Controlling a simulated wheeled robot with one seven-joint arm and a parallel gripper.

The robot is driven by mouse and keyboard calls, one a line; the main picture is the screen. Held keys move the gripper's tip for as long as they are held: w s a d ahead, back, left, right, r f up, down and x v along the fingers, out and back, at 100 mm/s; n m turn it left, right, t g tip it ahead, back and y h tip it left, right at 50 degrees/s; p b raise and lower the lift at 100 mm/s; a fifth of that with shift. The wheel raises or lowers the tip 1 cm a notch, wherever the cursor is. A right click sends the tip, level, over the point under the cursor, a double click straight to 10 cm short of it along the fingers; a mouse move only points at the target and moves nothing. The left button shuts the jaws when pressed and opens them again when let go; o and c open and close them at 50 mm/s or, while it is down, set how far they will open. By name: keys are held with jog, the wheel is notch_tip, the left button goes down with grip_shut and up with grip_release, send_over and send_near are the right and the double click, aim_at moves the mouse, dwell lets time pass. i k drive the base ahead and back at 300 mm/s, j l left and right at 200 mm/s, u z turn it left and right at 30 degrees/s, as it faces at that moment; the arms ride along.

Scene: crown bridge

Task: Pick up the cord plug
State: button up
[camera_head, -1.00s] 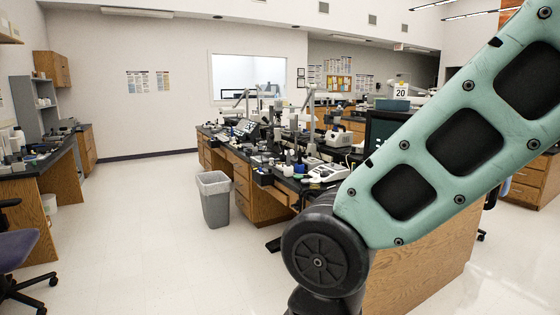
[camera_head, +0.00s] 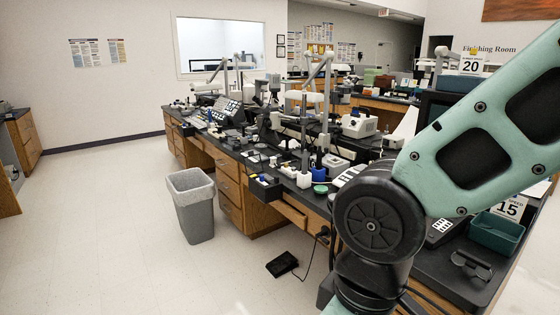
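A small black piece (camera_head: 323,233), which looks like a plug, sits at the wooden front of the workbench, just left of my arm. A thin dark cord (camera_head: 308,266) hangs from it and curves down to a black foot pedal (camera_head: 283,264) on the floor. At this size I cannot tell whether the piece is plugged into something. My arm, with teal links and a dark round joint, fills the right side of the head view and covers part of the bench. My gripper is outside the picture.
The black-topped bench (camera_head: 226,148) is crowded with instruments. A grey bin (camera_head: 193,212) stands at its left side. A green tray (camera_head: 496,234) and dark glasses (camera_head: 470,267) lie on the counter at right. The pale floor (camera_head: 95,230) at left is open.

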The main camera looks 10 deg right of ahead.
aim_at(272, 159)
jog(key=i+j+z, duration=0.15)
jog(key=i, duration=0.35)
jog(key=i+j+z, duration=0.1)
jog(key=i+j, duration=0.55)
jog(key=i, duration=0.2)
jog(key=i+j+u, duration=0.1)
jog(key=i+j, duration=0.2)
jog(key=i, duration=0.15)
jog(key=i+j, duration=0.25)
jog(key=i, duration=0.2)
jog(key=i+j+u, duration=0.1)
jog(key=i, duration=0.4)
jog(key=i+j, duration=0.3)
jog(key=i, duration=0.15)
